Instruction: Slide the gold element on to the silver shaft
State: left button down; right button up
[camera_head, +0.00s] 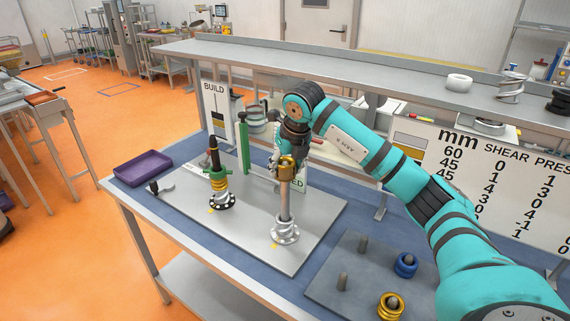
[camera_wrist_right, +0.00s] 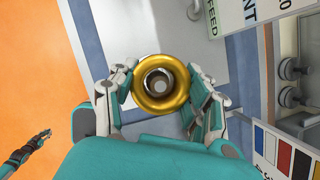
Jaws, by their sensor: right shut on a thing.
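My right gripper (camera_head: 285,161) is shut on the gold element (camera_head: 286,171), a ring-shaped piece, above the table. The silver shaft (camera_head: 285,207) stands upright directly below it on a silver flanged base. In the right wrist view the fingers grip both sides of the gold element (camera_wrist_right: 179,99). The round end of the silver shaft (camera_wrist_right: 158,83) shows through its hole, roughly centred. I cannot tell whether the shaft's tip is inside the hole. What seems to be my left gripper (camera_wrist_right: 40,139) shows small at the left; its fingers are unclear.
A second shaft with green and silver elements (camera_head: 218,182) stands to the left on the grey plate (camera_head: 248,237). A green post (camera_head: 244,150) stands behind. A purple tray (camera_head: 143,169) lies far left. A peg board holds a blue element (camera_head: 405,265) and another gold element (camera_head: 391,306) at the front right.

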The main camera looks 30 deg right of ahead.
aim_at(285, 188)
jog(key=shift+f+b, duration=2.5)
jog(key=shift+f, duration=1.15)
jog(key=o, duration=1.5)
jog(key=shift+c, duration=0.2)
jog(key=v, duration=1.2)
jog(key=shift+s, duration=0.1)
